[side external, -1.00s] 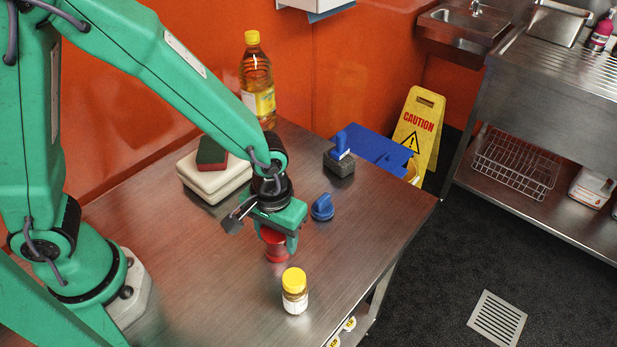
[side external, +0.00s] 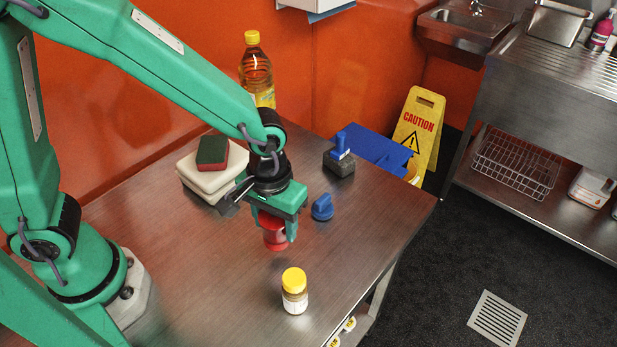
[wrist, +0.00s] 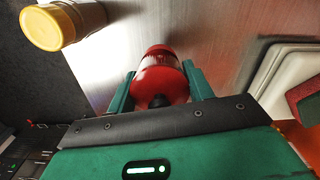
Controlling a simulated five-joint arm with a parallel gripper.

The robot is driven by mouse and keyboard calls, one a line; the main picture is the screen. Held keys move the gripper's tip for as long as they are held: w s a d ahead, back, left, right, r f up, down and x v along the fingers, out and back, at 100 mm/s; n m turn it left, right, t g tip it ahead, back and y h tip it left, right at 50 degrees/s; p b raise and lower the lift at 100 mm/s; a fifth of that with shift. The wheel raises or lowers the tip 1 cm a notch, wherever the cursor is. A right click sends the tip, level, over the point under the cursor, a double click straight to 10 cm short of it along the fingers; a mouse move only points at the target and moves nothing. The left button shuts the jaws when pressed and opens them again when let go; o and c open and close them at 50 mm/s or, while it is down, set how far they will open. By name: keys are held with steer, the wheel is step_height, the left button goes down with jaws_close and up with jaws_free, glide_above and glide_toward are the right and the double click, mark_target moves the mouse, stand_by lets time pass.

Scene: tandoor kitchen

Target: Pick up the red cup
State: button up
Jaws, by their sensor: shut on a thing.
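The red cup (side external: 274,236) is between the fingers of my gripper (side external: 275,230), which is shut on it. In the side view the cup appears held a little above the steel table, and its upper part is hidden by the gripper. In the wrist view the red cup (wrist: 160,78) sits between the two green fingertips of my gripper (wrist: 158,85), with one finger on each side.
A yellow-capped jar (side external: 294,291) stands in front of the cup, near the table edge. A blue knob-like item (side external: 322,207) lies close right. A scrubbing brush (side external: 340,157), an oil bottle (side external: 257,75) and white containers (side external: 212,178) with a sponge (side external: 213,153) stand behind.

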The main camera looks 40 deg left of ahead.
steer(key=s+d+r, duration=0.5)
steer(key=s+r, duration=0.1)
steer(key=s, duration=0.4)
steer(key=shift+d+r, duration=0.15)
steer(key=shift+r, duration=0.2)
stand_by(0.3)
steer(key=shift+s, duration=0.15)
stand_by(0.8)
